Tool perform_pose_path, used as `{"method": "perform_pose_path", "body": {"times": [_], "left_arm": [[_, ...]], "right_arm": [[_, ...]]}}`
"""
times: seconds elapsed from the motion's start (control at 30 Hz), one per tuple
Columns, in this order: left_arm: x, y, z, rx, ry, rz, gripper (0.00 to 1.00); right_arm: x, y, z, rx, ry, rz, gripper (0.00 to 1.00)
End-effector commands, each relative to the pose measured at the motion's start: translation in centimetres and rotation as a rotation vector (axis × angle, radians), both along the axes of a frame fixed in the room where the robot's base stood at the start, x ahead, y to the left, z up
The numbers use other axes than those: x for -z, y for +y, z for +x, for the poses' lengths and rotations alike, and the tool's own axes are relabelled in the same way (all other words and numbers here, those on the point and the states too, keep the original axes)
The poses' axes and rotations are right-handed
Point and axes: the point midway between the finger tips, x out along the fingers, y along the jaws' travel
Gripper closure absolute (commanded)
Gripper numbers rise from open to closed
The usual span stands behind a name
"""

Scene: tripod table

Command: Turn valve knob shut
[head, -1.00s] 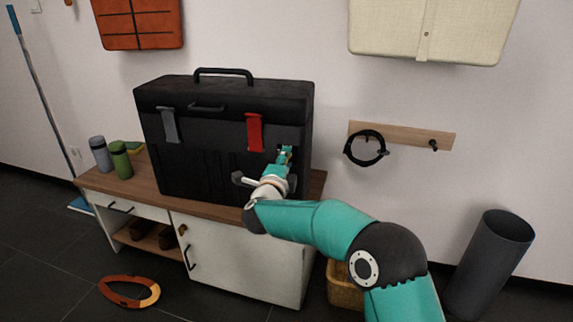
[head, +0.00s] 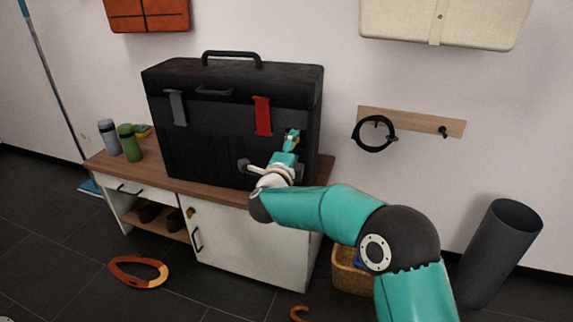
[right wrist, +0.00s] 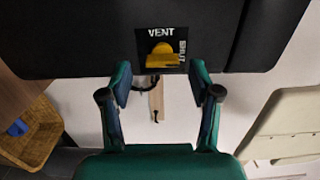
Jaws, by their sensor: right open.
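A yellow valve knob (right wrist: 162,57) sits on a black plate in the right wrist view. The plate carries the word VENT above the knob and sideways lettering to its right. It is on the black case (head: 205,142), which stands upright on the cabinet. My right gripper (right wrist: 160,77) is open, with one finger to each side of the knob in the picture and the tips just below it. Whether they touch it I cannot tell. In the head view my right gripper (head: 291,140) is at the case's front, near its right side. My left gripper is not in view.
The cabinet's wooden top (head: 185,184) holds a grey bottle (head: 109,138) and a green bottle (head: 129,145). A rail with a black loop (head: 373,134) is on the wall. A wicker basket (head: 351,272) and a dark bin (head: 496,255) stand at the right.

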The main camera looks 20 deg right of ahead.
Motion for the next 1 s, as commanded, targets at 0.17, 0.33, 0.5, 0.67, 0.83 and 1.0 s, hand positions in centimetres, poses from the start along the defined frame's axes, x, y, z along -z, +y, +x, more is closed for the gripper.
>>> {"method": "perform_pose_path", "body": {"times": [0.17,0.33,0.5,0.67,0.83,1.0], "left_arm": [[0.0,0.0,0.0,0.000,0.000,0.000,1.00],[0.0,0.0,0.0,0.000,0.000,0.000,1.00],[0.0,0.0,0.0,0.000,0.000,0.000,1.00],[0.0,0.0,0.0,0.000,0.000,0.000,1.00],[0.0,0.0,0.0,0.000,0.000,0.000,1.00],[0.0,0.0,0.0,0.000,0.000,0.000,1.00]], "right_arm": [[0.0,1.8,-2.9,-0.004,0.002,-0.003,0.38],[0.1,3.5,-5.9,-0.003,0.003,-0.001,0.38],[0.1,4.7,-8.1,0.000,0.002,0.000,0.38],[0.2,5.1,-9.0,0.002,0.001,0.000,0.38],[0.2,5.2,-9.1,0.002,0.002,0.000,0.38],[0.2,5.0,-9.0,0.005,0.003,0.001,0.38]]}}
